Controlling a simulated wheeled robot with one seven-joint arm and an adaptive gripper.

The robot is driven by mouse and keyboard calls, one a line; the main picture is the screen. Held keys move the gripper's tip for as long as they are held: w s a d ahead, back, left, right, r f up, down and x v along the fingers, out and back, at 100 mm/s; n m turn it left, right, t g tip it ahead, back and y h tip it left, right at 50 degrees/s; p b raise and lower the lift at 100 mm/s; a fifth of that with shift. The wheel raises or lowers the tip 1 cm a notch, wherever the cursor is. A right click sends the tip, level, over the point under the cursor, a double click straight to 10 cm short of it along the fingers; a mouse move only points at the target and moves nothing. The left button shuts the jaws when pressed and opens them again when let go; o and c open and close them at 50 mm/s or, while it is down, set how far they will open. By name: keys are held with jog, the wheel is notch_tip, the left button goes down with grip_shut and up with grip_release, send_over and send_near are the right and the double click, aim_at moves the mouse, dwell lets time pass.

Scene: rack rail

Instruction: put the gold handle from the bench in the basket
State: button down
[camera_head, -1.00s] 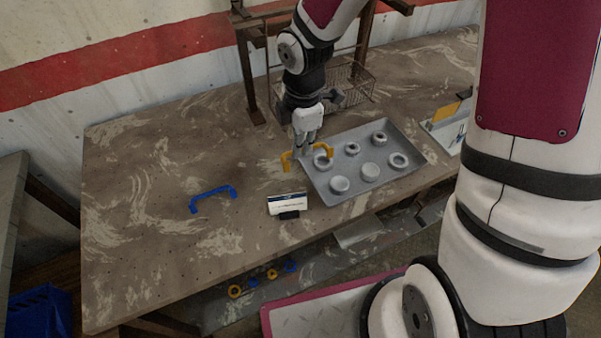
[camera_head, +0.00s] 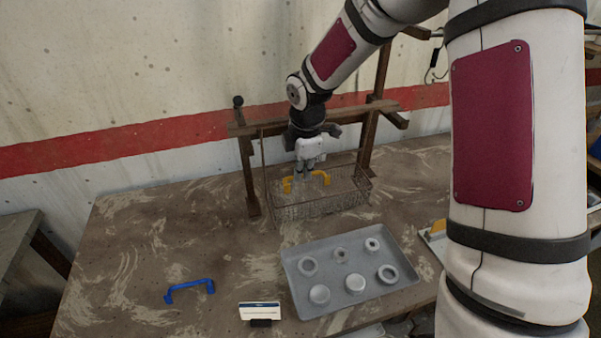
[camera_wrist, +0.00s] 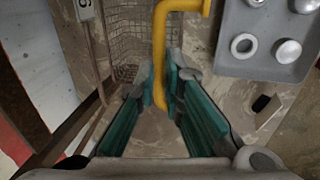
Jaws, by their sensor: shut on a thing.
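My gripper (camera_head: 304,176) is shut on the gold handle (camera_head: 289,184). The wrist view shows the yellow bar of the handle (camera_wrist: 159,50) between the teal-lined fingers (camera_wrist: 162,100). The basket (camera_head: 345,198) is a wire mesh basket at the wooden rack on the back of the bench. In the head view the handle overlaps the basket's left half, near rim height. I cannot tell whether it is above the basket or in front of it. The wrist view shows the basket's mesh (camera_wrist: 126,32) behind and beside the handle.
A grey tray (camera_head: 335,288) with several round metal parts lies in front of the basket. A blue handle (camera_head: 190,289) and a small white label stand (camera_head: 260,312) are on the bench (camera_head: 120,250). Wooden rack posts (camera_head: 248,175) flank the basket. The bench's left part is mostly clear.

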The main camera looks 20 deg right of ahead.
jog(key=shift+w+f+b, duration=0.65)
jog(key=shift+f+b, duration=0.65)
jog(key=shift+f, duration=1)
jog(key=shift+w+f+b, duration=0.7)
jog(key=shift+f+b, duration=0.65)
jog(key=shift+f, duration=0.95)
jog(key=shift+w+f+b, duration=0.65)
jog(key=shift+f+b, duration=0.65)
jog(key=shift+f, duration=1)
jog(key=c, duration=1.6)
grip_release()
notch_tip(320, 180, up, 12)
jog(key=s, duration=0.2)
jog(key=shift+s, duration=0.25)
